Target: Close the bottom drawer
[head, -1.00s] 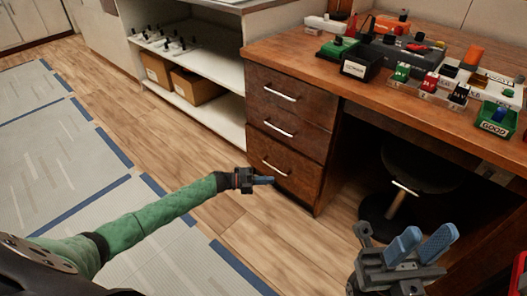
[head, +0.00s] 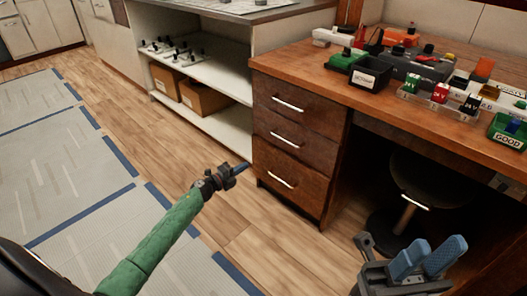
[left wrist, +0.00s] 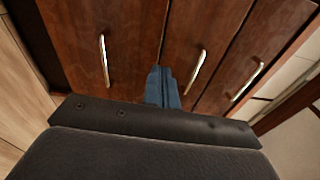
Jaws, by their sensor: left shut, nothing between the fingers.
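The brown wooden drawer unit under the desk has three drawers with silver bar handles. The bottom drawer (head: 300,184) looks flush with the drawers above it. In the left wrist view the drawer fronts appear sideways, and the bottom drawer (left wrist: 130,45) is the leftmost. My left gripper (head: 241,169) is shut and empty, to the left of the drawer unit. Its blue fingertips (left wrist: 164,85) point at the fronts in the left wrist view; whether they touch is not clear. My right gripper (head: 428,257) is at the lower right, empty, its blue fingers apart.
A stool (head: 412,200) stands under the desk. A white shelf (head: 215,112) with cardboard boxes is left of the drawers. The desktop (head: 370,98) carries bins and breaker parts. The wooden floor (head: 240,235) before the drawers is clear.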

